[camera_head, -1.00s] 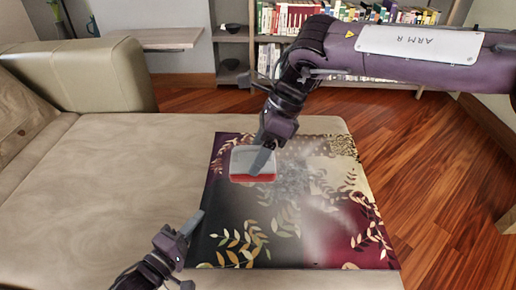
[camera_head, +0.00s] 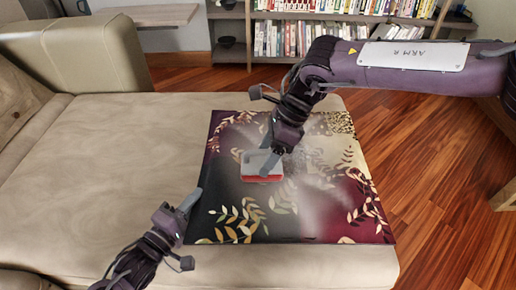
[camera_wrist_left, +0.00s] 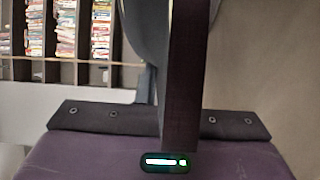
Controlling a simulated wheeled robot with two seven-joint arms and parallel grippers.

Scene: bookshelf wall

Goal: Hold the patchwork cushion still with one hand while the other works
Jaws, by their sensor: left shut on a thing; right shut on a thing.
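The patchwork cushion (camera_head: 310,222) lies flat on the front right of the couch seat. It has leaf prints on dark, cream and maroon patches, with pale hazy smears. My left gripper (camera_head: 189,203) is shut on the cushion's left edge near its front corner. My right gripper (camera_head: 270,150) is shut on a grey block with a red underside (camera_head: 262,166), which rests on the cushion's upper left part. The right gripper's fingertips are partly hidden against the block. In the left wrist view a dark upright bar (camera_wrist_left: 182,75) fills the middle; what it is I cannot tell.
The beige couch seat (camera_head: 110,150) is bare to the left of the cushion, with an armrest (camera_head: 75,60) behind it. A bookshelf (camera_head: 330,38) stands at the back. Wooden floor (camera_head: 440,160) lies open on the right.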

